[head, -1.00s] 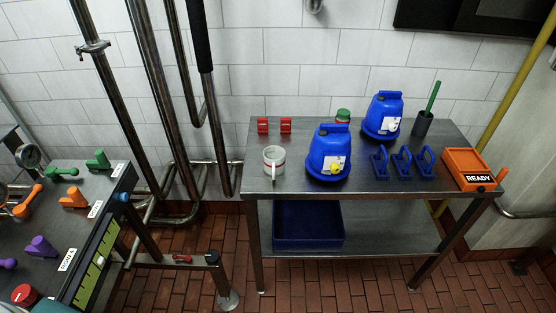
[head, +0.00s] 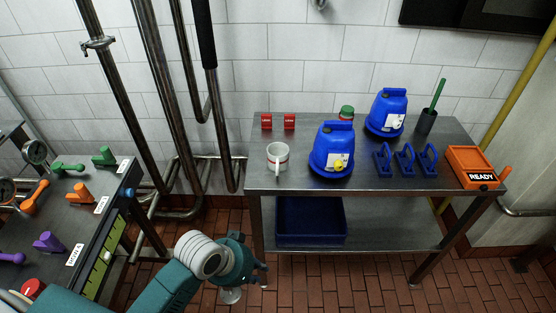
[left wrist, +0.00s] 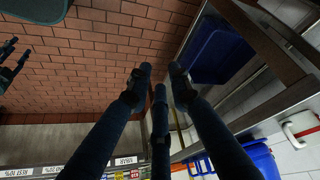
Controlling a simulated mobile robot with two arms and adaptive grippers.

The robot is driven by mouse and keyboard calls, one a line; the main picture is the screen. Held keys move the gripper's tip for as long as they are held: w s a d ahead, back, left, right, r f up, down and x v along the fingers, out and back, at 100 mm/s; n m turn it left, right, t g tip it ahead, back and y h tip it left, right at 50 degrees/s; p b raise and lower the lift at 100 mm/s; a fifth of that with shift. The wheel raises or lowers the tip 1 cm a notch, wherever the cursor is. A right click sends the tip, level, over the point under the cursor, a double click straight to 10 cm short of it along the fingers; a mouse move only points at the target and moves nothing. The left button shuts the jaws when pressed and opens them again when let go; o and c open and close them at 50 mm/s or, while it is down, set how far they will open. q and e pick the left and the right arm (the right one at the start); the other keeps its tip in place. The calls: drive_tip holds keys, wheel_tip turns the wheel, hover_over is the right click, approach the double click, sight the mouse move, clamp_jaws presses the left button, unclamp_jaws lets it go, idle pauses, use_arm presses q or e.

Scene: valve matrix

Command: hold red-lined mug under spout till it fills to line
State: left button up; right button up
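The white mug (head: 278,157) with a red line stands upright on the steel table's left side, its handle toward me. It also shows at the right edge of the left wrist view (left wrist: 301,124). Right of it stands a blue container (head: 330,148) with a yellow spout (head: 338,164) low on its front. My left gripper (head: 262,274) is below and in front of the table's left end, away from the mug. Its three fingers stand apart and empty in the left wrist view (left wrist: 159,82). Dark fingers of my right gripper (left wrist: 14,55) show spread at that view's left edge.
The steel table (head: 385,182) has a blue bin (head: 312,222) on its lower shelf. A second blue container (head: 386,112), red blocks (head: 278,122), blue handles (head: 405,161) and an orange READY box (head: 474,168) are on top. A panel with coloured valve handles (head: 80,194) stands at left.

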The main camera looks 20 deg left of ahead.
use_arm(q)
drive_tip(key=w+a+r+m+t+h, duration=0.15)
drive_tip(key=w+r, duration=0.45)
drive_tip(key=w, duration=0.6)
drive_tip(key=m+h, duration=0.1)
drive_tip(key=h, duration=0.1)
approach(277, 171)
drive_tip(key=s+f, duration=0.1)
drive_tip(key=shift+t, duration=0.55)
drive_tip(key=b+x, duration=0.4)
drive_tip(key=x, duration=0.1)
drive_tip(key=shift+w+r, duration=0.15)
drive_tip(key=shift+w, duration=0.1)
drive_tip(key=shift+w+d+b, duration=0.1)
drive_tip(key=shift+w+b, duration=0.05)
drive_tip(key=shift+b, duration=0.15)
drive_tip(key=b+x, duration=0.4)
drive_tip(key=shift+d+f+b, duration=0.1)
drive_tip(key=shift+f+b, duration=0.25)
drive_tip(key=shift+f, duration=0.1)
drive_tip(key=shift+w+d+f, duration=0.15)
drive_tip(key=shift+d+f, duration=0.05)
drive_tip(key=shift+w, duration=0.1)
drive_tip(key=shift+r, duration=0.1)
